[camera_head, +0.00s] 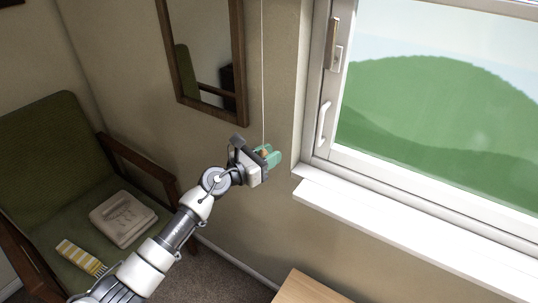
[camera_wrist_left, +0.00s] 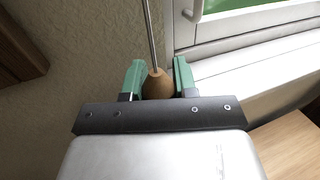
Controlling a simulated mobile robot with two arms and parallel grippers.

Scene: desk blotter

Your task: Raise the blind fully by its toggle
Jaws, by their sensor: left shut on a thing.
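The toggle (camera_wrist_left: 157,84) is a small brown wooden knob at the lower end of a thin pale cord (camera_wrist_left: 150,35). My left gripper (camera_head: 270,155) is shut on it, with a green finger on each side in the left wrist view (camera_wrist_left: 156,78). In the head view the toggle (camera_head: 264,152) is mostly hidden by the fingers, and the cord (camera_head: 263,75) rises straight up from it along the wall. The blind itself is not in view. The window (camera_head: 430,100) shows uncovered glass in the visible part. My right gripper is not in view.
A dark-framed mirror (camera_head: 243,60) hangs on the wall left of the cord. A white sill (camera_head: 400,225) juts out to the right. A wooden desk corner (camera_head: 308,288) is below.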

